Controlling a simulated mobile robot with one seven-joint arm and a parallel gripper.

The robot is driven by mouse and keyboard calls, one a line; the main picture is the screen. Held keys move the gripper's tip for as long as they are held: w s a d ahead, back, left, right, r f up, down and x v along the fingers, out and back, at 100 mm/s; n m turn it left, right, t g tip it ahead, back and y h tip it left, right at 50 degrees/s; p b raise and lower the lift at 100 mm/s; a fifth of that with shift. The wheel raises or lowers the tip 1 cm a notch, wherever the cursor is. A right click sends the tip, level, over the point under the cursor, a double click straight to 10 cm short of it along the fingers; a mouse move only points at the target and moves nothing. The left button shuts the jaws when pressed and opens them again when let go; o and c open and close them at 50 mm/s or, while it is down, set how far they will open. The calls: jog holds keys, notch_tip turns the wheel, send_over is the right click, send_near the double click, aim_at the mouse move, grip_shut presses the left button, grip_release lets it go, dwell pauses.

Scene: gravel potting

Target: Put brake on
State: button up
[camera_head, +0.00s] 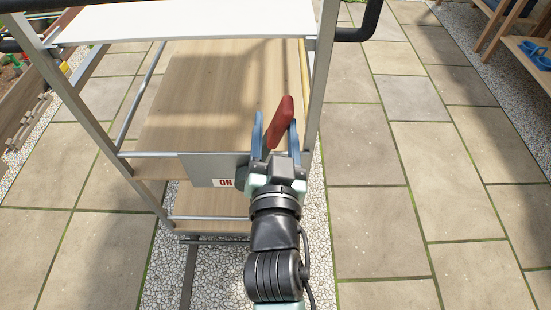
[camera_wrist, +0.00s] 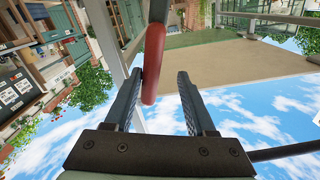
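The red brake lever (camera_head: 281,122) stands up at a tilt at the right front of the trolley. A grey plate (camera_head: 204,168) with a red "ON" label (camera_head: 224,182) is fixed to the trolley frame beside it, left of my gripper. My gripper (camera_head: 275,122) is at the lever, with one blue finger on each side of it. In the wrist view the fingers (camera_wrist: 158,80) are spread apart and the red lever (camera_wrist: 153,60) lies between them, nearer the left finger. Contact with that finger cannot be told. The lever's base is hidden behind my gripper.
The trolley has a white top (camera_head: 190,20), wooden shelves (camera_head: 215,85) and metal posts (camera_head: 320,75). A black handle bar (camera_head: 360,30) sticks out at the top right. Stone paving (camera_head: 375,230) is clear on the right. A wooden bench (camera_head: 520,45) stands at the far right.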

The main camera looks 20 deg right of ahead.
jog(key=v, duration=0.8)
jog(key=shift+s, duration=0.1)
dwell(0.3)
